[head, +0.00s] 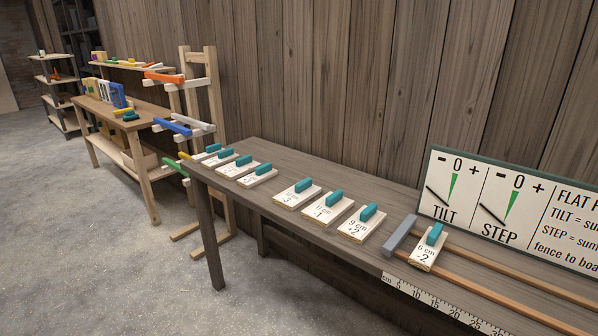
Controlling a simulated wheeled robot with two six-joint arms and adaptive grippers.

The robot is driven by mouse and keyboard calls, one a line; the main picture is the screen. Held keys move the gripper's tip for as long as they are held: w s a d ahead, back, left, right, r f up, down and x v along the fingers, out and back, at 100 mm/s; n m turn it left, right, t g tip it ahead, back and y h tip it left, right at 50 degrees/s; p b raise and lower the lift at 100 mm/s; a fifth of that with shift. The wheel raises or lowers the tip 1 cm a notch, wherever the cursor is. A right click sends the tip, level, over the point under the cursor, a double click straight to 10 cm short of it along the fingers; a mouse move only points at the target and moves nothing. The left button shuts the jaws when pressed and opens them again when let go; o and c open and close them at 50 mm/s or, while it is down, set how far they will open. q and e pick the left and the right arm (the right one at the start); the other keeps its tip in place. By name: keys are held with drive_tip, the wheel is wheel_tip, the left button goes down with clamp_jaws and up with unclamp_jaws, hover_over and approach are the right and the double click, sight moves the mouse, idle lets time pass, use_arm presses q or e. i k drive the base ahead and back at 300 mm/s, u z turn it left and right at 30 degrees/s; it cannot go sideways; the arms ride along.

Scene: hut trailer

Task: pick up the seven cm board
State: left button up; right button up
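Several pale wooden boards with teal handles lie in a row on a grey-brown wooden bench (330,178). The nearest board (426,252) appears to read "6 cm -2" and lies by a grey fence block (399,235). A board to its left (357,230) appears to read "9 cm -2". The labels on the two boards further left (322,214) and (290,199), and on the far-end group (257,180), are too small to read surely. I cannot tell which is the seven cm board. Neither of my grippers is in view.
Two wooden rails (490,293) run right from the fence, beside a centimetre ruler (440,302) on the front edge. A tilt and step sign (500,205) stands behind. A rack (213,100) with coloured bars stands beyond the far end. Floor at left (80,240) is clear.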

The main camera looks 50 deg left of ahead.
sight(264, 172)
drive_tip(key=u, duration=2.3)
drive_tip(key=k, duration=0.5)
drive_tip(key=u, duration=0.75)
drive_tip(key=i, duration=1.3)
drive_tip(key=z, duration=0.85)
drive_tip(key=i, duration=0.8)
drive_tip(key=z, duration=0.8)
